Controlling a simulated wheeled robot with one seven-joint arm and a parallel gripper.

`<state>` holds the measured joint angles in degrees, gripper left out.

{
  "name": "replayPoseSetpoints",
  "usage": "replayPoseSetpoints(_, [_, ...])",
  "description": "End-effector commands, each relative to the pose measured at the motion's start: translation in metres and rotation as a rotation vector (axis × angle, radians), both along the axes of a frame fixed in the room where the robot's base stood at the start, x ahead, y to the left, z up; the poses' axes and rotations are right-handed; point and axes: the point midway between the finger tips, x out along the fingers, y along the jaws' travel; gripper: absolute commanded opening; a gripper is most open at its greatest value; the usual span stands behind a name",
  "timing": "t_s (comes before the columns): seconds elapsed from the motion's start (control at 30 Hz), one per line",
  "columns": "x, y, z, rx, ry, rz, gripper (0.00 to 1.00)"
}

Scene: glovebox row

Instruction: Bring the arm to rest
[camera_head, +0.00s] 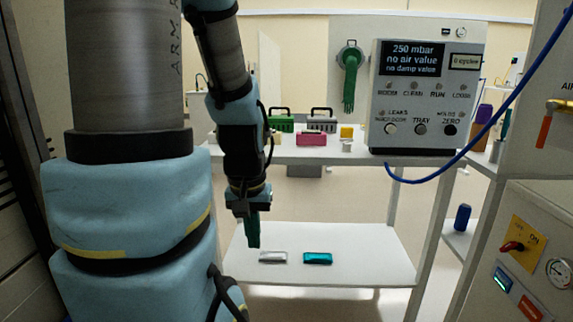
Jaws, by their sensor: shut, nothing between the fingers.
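My arm comes down from the top left, large and close in the camera_head view. My gripper (253,232) points straight down over the left part of a low white shelf (365,250). Its green fingers are shut with nothing between them. The fingertips end just behind and left of a silver block (273,257) in the picture. A teal block (318,258) lies to the right of the silver one. I cannot tell how high the fingertips are above the shelf.
An upper bench (330,155) holds a pink block (311,139), green (281,122) and grey handled cases and a yellow block (347,132). A control box (428,90) stands at the right, with a blue hose (470,145) hanging. A panel with a red switch (513,246) is at lower right.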

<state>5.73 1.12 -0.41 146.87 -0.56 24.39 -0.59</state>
Motion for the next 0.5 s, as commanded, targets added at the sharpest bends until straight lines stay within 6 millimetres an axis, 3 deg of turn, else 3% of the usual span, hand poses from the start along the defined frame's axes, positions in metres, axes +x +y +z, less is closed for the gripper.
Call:
replayPoseSetpoints(0.03, [0.001,0.000,0.023,0.000,-0.002,-0.003,0.00])
replayPoseSetpoints(0.5, [0.002,-0.001,0.132,0.002,-0.005,-0.010,0.00])
